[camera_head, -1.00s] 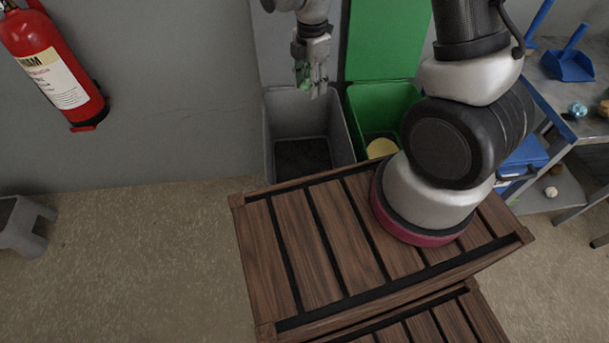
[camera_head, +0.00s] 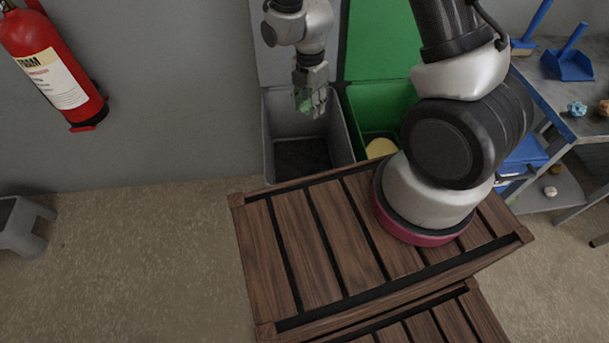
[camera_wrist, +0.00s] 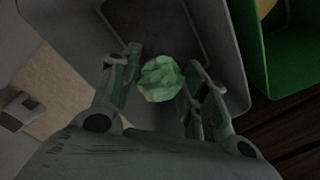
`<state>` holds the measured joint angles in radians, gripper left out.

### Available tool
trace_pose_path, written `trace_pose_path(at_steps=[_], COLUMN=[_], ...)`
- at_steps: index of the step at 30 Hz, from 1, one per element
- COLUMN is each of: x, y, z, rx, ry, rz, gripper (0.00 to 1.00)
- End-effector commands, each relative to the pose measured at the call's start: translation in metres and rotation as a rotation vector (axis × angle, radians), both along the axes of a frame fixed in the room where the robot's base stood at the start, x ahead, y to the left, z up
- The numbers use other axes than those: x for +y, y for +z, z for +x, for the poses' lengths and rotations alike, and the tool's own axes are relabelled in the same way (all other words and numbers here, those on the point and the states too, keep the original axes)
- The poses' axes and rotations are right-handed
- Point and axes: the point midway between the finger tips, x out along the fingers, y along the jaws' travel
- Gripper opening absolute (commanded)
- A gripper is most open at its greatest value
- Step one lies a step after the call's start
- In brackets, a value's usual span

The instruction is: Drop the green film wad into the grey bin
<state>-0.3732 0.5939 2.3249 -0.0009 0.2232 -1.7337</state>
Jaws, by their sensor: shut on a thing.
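The green film wad (camera_wrist: 160,79) is a crumpled pale green ball between the two fingers of my gripper (camera_wrist: 158,82) in the wrist view. In the head view my gripper (camera_head: 311,102) points down over the grey bin (camera_head: 349,145), with the wad (camera_head: 302,101) partly hidden by the fingers. My gripper is shut on the wad. The grey bin stands open, with its lid up against the wall and a dark floor inside. Its wall also shows around the wad in the wrist view (camera_wrist: 232,60).
A green bin (camera_head: 405,97) with a yellow item (camera_head: 381,147) inside stands right beside the grey one. A slatted wooden crate (camera_head: 310,245) is in front. A red extinguisher (camera_head: 55,75) hangs at left. A table (camera_head: 580,122) with a blue dustpan (camera_head: 568,65) is at right.

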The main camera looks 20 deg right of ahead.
Motion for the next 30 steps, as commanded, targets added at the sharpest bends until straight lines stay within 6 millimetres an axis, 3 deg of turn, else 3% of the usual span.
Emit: trace_pose_path(at_steps=[3,4,8,20,23,30], x=[0.0,0.0,0.0,0.0,0.001,0.001], y=[0.0,0.0,0.0,0.007,0.021,0.075], z=[0.0,0.0,0.0,0.001,0.001,0.002], rx=[0.0,0.0,0.0,-0.002,-0.005,-0.007], ry=[0.0,0.0,0.0,0.0,0.0,0.0], rz=[0.0,0.0,0.0,0.001,0.002,0.003], gripper=[0.36,0.48,0.7,0.7,0.7,0.7])
